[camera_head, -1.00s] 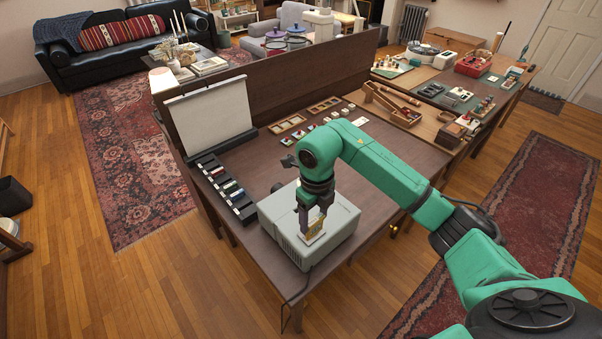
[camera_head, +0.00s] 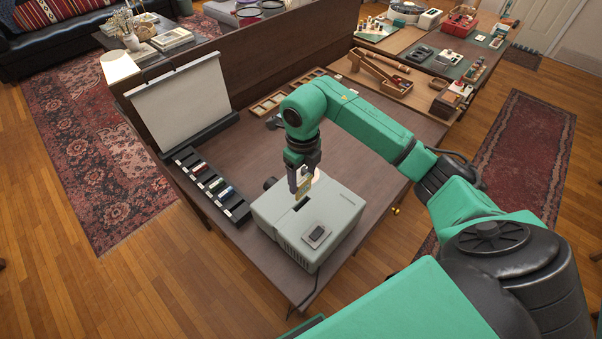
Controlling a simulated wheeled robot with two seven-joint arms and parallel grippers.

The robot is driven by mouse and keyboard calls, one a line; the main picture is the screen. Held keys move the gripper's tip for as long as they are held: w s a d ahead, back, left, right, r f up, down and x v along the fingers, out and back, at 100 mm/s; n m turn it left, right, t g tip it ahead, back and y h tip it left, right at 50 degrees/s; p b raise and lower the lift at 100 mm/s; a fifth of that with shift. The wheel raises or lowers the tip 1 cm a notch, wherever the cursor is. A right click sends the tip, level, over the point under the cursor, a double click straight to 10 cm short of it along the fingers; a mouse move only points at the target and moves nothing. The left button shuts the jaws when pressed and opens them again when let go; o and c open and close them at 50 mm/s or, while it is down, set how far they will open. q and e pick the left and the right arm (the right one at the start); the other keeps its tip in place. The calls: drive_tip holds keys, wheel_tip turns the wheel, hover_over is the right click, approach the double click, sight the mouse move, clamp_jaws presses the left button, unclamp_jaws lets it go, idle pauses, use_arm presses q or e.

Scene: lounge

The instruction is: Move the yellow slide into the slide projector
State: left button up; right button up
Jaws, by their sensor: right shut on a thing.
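The grey slide projector (camera_head: 335,215) stands on the near part of the dark wooden table. It has a dark slot (camera_head: 301,204) in its top and a dark raised panel (camera_head: 317,236) nearer me. My right gripper (camera_head: 302,190) points down above the projector, by the slot, and is shut on the yellow slide (camera_head: 303,189). The slide is upright and mostly hidden between the fingers. I cannot tell whether its lower edge touches the slot. My left gripper is not in view.
A white screen (camera_head: 182,105) and a black rack (camera_head: 208,187) with several small items stand on the table's left. A tall wooden divider (camera_head: 270,60) runs along the back. Wooden trays (camera_head: 268,104) lie in front of it.

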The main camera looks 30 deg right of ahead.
drive_tip(key=shift+w+f, duration=0.35)
drive_tip(key=shift+f, duration=0.4)
drive_tip(key=shift+f+b, duration=0.4)
drive_tip(key=shift+b, duration=0.15)
drive_tip(key=shift+s+f+b, duration=0.15)
drive_tip(key=shift+f+b, duration=0.25)
drive_tip(key=shift+f, duration=0.2)
drive_tip(key=shift+f+b, duration=0.55)
drive_tip(key=shift+f, duration=0.25)
drive_tip(key=shift+r, duration=0.15)
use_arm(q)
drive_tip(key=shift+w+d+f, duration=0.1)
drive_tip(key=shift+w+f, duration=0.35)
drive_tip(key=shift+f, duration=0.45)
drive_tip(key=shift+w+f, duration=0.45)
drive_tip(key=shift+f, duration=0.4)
use_arm(e)
drive_tip(key=shift+w+f, duration=0.2)
drive_tip(key=shift+f, duration=0.05)
use_arm(q)
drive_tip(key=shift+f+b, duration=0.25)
drive_tip(key=shift+b, duration=0.1)
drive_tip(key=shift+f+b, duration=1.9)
use_arm(e)
drive_tip(key=shift+f, duration=2.4)
